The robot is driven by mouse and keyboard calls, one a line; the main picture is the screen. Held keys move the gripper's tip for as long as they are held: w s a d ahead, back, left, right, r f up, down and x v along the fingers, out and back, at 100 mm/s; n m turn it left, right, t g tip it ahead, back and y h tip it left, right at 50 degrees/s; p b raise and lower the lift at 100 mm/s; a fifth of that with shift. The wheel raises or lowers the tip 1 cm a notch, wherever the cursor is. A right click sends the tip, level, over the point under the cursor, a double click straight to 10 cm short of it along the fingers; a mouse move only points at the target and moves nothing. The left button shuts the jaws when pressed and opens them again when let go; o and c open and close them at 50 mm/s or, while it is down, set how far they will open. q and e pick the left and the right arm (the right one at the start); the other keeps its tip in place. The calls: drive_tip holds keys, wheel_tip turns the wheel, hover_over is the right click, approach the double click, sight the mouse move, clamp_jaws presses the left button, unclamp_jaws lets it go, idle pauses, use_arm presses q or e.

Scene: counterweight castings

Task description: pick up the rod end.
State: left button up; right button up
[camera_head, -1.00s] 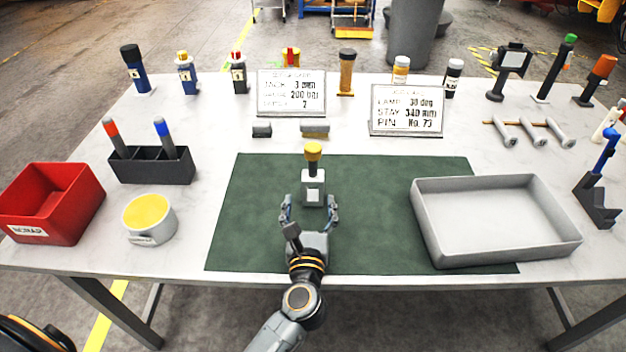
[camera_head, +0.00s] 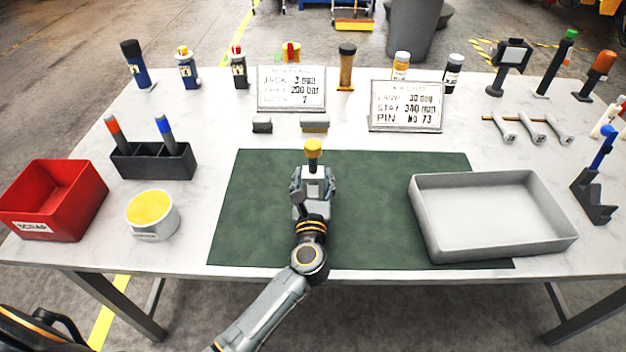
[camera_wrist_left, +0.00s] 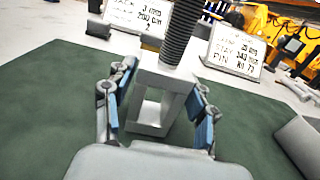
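The rod end (camera_head: 314,172) stands upright on the green mat (camera_head: 390,210). It has a pale grey block at the bottom and a yellow cap on top. In the left wrist view its block with an open window (camera_wrist_left: 160,90) and dark threaded shank (camera_wrist_left: 180,32) show; the cap is out of that frame. My left gripper (camera_head: 312,184) is around the block, one finger on each side. In the left wrist view, the open fingers (camera_wrist_left: 160,108) with blue pads appear apart from the block, with gaps visible on both sides. My right gripper is not in view.
A grey tray (camera_head: 425,220) sits at the mat's right. A red scrap bin (camera_head: 75,215), a yellow-topped round container (camera_head: 155,222) and a black holder (camera_head: 150,165) stand at left. Two signs (camera_head: 291,108) (camera_head: 406,128) stand behind. The mat beside the rod end is clear.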

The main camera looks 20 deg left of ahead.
use_arm(q)
clamp_jaws()
drive_tip(key=shift+r, duration=0.1)
drive_tip(key=shift+r, duration=0.1)
